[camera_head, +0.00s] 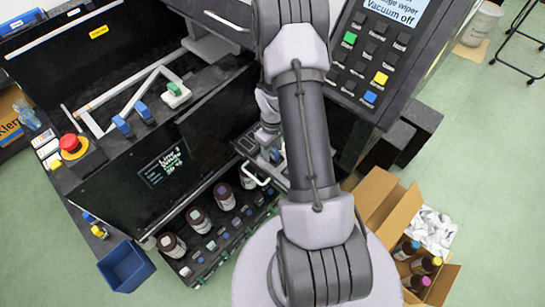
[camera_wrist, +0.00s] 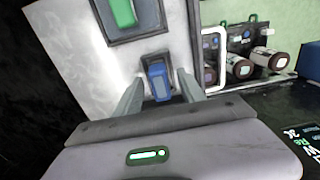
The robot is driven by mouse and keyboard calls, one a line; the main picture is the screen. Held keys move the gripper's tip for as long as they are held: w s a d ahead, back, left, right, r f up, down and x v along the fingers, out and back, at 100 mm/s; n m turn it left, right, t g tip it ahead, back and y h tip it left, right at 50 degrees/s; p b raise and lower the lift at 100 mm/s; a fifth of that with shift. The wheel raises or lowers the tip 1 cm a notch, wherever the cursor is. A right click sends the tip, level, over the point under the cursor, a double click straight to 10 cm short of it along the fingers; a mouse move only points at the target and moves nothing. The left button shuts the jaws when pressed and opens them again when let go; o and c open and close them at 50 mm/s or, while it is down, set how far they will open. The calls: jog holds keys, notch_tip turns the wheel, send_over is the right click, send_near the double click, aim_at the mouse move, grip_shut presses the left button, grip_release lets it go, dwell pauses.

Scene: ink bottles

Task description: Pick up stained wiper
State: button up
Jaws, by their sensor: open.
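In the wrist view a small blue block (camera_wrist: 158,85) sits in a dark square recess in a grey metal panel (camera_wrist: 80,45). I cannot tell for sure that it is the stained wiper; no stain is clear. My gripper (camera_wrist: 160,77) is open, with one finger on each side of the block. Whether the fingers touch it is unclear. A green block (camera_wrist: 122,12) sits in a larger recess just beyond.
Several ink bottles (camera_head: 198,218) stand in a row at the printer's front; they also show in the wrist view (camera_wrist: 270,58). A keypad panel (camera_head: 372,50) is at upper right. A blue bin (camera_head: 126,266) hangs at lower left.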

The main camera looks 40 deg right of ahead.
aim_at(272, 149)
grip_shut()
jog(key=shift+r, duration=0.1)
jog(key=shift+r+p, duration=0.25)
jog(key=shift+p, duration=0.1)
notch_tip(272, 149, up, 4)
jog(key=shift+a+f+p, duration=0.1)
jog(key=shift+f+p, duration=0.15)
jog(key=shift+p, duration=0.75)
jog(key=s+a+p, duration=0.1)
jog(key=s+a, duration=0.2)
jog(key=a, duration=0.4)
jog(key=s+a+p, duration=0.1)
jog(key=s+a, duration=0.2)
jog(key=a, duration=0.4)
jog(key=shift+s+a+r, duration=0.2)
jog(key=shift+a+r, duration=0.05)
jog(key=shift+r, duration=0.2)
